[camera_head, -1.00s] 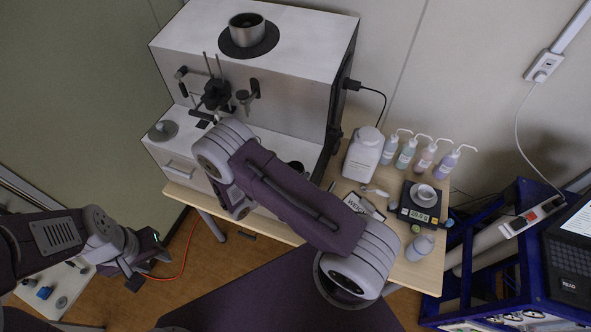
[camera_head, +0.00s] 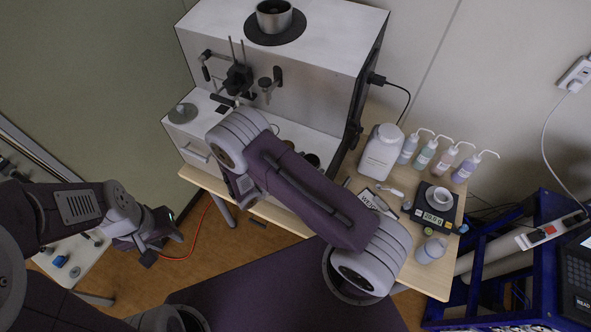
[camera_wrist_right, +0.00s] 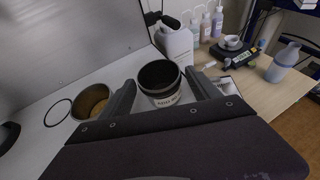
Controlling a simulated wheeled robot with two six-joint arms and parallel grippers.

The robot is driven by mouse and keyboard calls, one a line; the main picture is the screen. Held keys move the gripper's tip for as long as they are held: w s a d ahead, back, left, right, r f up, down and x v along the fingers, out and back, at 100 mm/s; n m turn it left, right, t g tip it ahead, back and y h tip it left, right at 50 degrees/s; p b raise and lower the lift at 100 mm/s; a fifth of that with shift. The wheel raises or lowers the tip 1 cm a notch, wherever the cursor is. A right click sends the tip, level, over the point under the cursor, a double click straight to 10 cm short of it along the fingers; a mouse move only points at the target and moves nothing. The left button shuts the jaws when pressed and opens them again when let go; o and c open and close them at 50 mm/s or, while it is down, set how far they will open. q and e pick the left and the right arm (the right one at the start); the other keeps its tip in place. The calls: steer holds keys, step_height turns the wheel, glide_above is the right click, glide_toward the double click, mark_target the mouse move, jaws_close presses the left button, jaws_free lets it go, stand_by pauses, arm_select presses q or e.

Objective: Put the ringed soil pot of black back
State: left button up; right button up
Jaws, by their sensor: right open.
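A pot with a black rim (camera_wrist_right: 160,78) and a pale printed label stands between the two fingers of my right gripper (camera_wrist_right: 160,92) in the right wrist view. The fingers are apart on either side of it; whether they touch it I cannot tell. A second pot (camera_wrist_right: 92,101), with brown soil inside, stands to its left, and a thin black ring (camera_wrist_right: 58,113) lies beside that. In the head view my right gripper is hidden behind my arm, and a dark pot (camera_head: 312,160) shows past it. My left gripper (camera_head: 162,247) hangs low at the left, its jaws unclear.
The white analyser (camera_head: 330,30) has a cup (camera_head: 273,16) on top. A wooden table (camera_head: 436,280) beside it carries a white jug (camera_head: 381,152), several wash bottles (camera_head: 445,158) and a scale (camera_head: 437,215) with a bowl. A blue frame (camera_head: 545,210) stands at the right.

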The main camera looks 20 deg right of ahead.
steer(key=b+v, duration=0.2)
steer(key=v, duration=0.7)
steer(key=s+d+r+m+g+y, duration=0.15)
steer(key=s+m+y, duration=0.4)
steer(key=m, duration=0.55)
steer(key=s+d+r+m+g+y, duration=0.15)
steer(key=s+m+y, duration=0.25)
steer(key=m+y, duration=0.5)
step_height(320, 180, down, 9)
steer(key=a+m+h+b, duration=0.1)
steer(key=m+b, duration=0.1)
steer(key=b, duration=0.8)
steer(key=shift+a+h, duration=0.2)
steer(key=shift+h, duration=0.15)
